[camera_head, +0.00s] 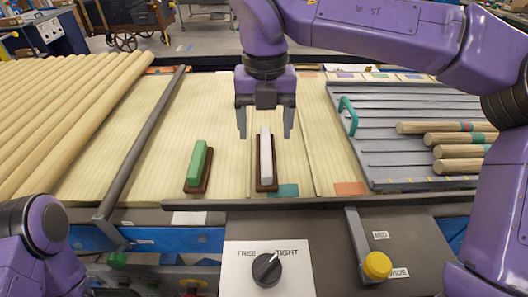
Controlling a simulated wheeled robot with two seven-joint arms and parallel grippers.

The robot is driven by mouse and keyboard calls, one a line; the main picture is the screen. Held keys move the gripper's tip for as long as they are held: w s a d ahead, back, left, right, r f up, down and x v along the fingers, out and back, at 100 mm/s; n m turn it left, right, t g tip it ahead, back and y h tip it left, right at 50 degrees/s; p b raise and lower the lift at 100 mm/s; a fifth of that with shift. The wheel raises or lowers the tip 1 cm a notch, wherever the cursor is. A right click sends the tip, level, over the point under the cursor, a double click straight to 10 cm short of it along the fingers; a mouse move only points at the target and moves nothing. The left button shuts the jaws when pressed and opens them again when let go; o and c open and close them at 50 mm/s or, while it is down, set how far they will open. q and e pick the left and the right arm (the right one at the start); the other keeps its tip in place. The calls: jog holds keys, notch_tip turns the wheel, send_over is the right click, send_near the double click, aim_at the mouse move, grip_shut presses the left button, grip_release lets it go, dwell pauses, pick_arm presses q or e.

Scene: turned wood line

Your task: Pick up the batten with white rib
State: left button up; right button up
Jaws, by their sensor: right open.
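The batten with white rib (266,160) lies on the pale wooden bed in the middle of the camera_head view, a white bar along a dark brown base. A similar batten with a green rib (198,167) lies to its left, apart from it. My right gripper (266,132) points down over the far part of the white-ribbed batten, its two fingers apart on either side of the rib. I cannot tell whether the fingers touch the batten. My left arm shows at the lower left, but its gripper is out of view.
Long dowels (70,110) fill the left side. A dark rail (145,140) crosses the bed left of the battens. A grey slatted tray (385,150) with several short striped dowels (458,152) is at right.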

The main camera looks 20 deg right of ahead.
aim_at(266, 148)
notch_tip(266, 148, down, 6)
jog(key=shift+d+f+p, duration=0.1)
jog(key=shift+p, duration=0.2)
jog(key=c, duration=1.2)
notch_tip(266, 148, up, 3)
jog(key=shift+r, duration=0.1)
jog(key=s+r+b, duration=0.1)
jog(key=s+r, duration=0.2)
jog(key=s, duration=0.1)
jog(key=s+r+b, duration=0.1)
jog(key=s+r, duration=0.2)
jog(key=s, duration=0.2)
jog(key=s+r+b, duration=0.1)
jog(key=s+r, duration=0.3)
jog(key=s, duration=0.1)
jog(key=shift+s, duration=0.1)
